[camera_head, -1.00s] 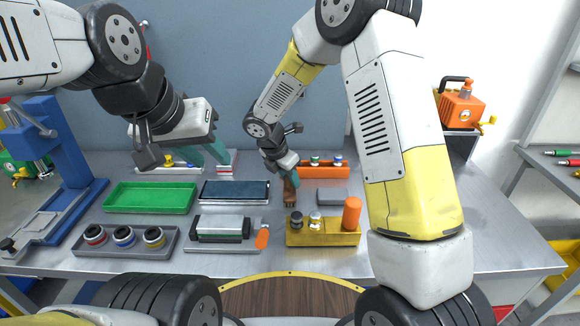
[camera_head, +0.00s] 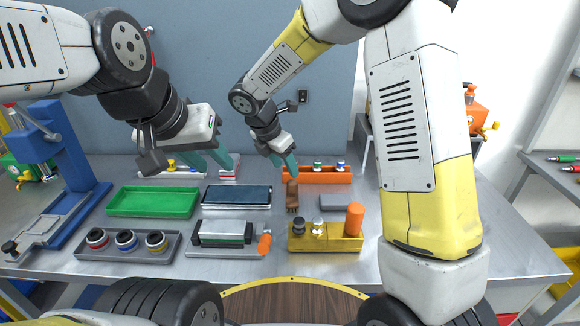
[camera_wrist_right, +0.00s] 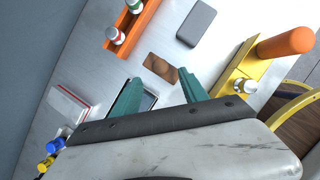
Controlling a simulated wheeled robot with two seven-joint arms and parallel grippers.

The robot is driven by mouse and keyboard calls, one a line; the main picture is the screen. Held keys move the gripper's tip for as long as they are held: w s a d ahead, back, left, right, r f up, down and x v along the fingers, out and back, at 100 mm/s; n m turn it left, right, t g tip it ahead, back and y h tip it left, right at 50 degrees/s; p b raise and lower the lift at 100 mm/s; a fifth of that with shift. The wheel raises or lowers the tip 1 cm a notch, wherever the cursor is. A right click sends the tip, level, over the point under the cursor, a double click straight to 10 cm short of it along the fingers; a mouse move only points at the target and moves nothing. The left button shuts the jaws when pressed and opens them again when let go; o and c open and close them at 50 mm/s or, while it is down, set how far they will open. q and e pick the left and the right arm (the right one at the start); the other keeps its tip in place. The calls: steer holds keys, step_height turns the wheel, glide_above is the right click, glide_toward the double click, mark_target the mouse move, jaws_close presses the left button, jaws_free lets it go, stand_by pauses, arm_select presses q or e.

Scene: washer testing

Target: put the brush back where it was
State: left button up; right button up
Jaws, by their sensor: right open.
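The brown wooden brush (camera_head: 292,194) lies on the grey table between the dark blue-topped block and the grey block; it also shows in the right wrist view (camera_wrist_right: 161,68). My right gripper (camera_head: 284,163) is open and empty, above and behind the brush, apart from it. In the right wrist view its teal fingers (camera_wrist_right: 163,86) are spread, with the brush just beyond their tips. My left gripper (camera_head: 212,164) is open and empty above the back left of the table, near the white rack.
Near the brush are an orange rack (camera_head: 322,176) with small bottles, a grey block (camera_head: 334,202), a yellow holder (camera_head: 322,243) with an orange cylinder (camera_head: 354,219), and the blue-topped block (camera_head: 238,195). A green tray (camera_head: 152,202) is left. The table's right side (camera_head: 505,245) is clear.

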steer(key=s+d+r+m+y, duration=0.2)
steer(key=s+d+r+m, duration=0.9)
steer(key=d+r+m, duration=0.15)
steer(key=s+d+r+m+t+y, duration=0.1)
steer(key=s+d+m, duration=0.1)
steer(key=s+m, duration=0.4)
steer(key=s+d+r+m+t+y, duration=0.2)
steer(key=s+m, duration=0.4)
steer(key=m, duration=0.2)
steer(key=shift+r, duration=0.3)
steer(key=shift+c, duration=0.2)
